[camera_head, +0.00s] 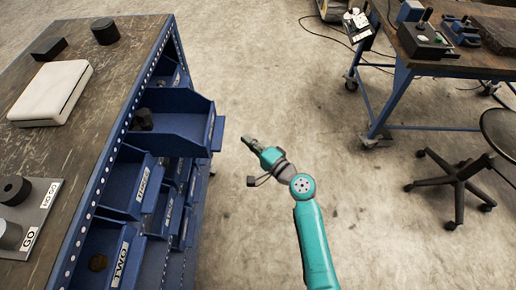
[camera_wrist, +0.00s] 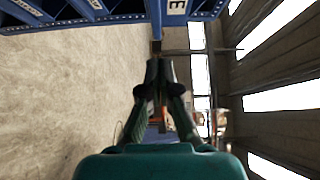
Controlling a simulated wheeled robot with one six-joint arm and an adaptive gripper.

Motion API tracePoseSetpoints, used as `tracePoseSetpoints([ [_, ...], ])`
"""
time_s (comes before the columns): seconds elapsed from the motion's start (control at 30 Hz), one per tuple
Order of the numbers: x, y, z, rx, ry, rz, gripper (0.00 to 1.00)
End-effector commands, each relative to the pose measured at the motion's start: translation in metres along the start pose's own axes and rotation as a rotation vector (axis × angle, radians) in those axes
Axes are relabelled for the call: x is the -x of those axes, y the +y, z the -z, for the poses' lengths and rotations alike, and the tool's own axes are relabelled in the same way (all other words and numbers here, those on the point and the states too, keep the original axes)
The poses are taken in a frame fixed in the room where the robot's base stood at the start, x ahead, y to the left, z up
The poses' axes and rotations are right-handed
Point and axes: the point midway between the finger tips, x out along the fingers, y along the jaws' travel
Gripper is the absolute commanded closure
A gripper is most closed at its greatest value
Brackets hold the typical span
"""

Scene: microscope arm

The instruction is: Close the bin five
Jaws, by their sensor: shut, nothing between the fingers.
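A blue bin (camera_head: 178,118) sticks far out of the blue rack, with a dark round part inside; its label is not readable from here, so I cannot confirm that it is bin five. My gripper (camera_head: 247,141) is shut and empty, a little to the right of this bin's front and apart from it. In the wrist view my gripper's fingers (camera_wrist: 160,68) are together, below a blue bin front with a white label (camera_wrist: 177,6) that shows an "E".
Bins labelled THREE (camera_head: 128,183) and TWO (camera_head: 104,250) sit lower in the picture in the same rack. The workbench top (camera_head: 100,75) is at left. A second table (camera_head: 455,65) and a chair (camera_head: 462,170) stand right. The floor between is clear.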

Motion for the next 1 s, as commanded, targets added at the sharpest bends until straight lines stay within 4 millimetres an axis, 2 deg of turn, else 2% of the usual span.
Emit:
tracePoseSetpoints([
  [0.03,-0.011,-0.001,-0.001,0.001,-0.004,0.001,1.0],
  [0.13,-0.028,-0.001,-0.001,0.0,-0.003,0.001,1.0],
  [0.33,-0.044,0.0,-0.021,0.0,-0.002,0.0,1.0],
  [1.0,-0.056,0.0,-0.034,0.001,-0.002,0.0,1.0],
])
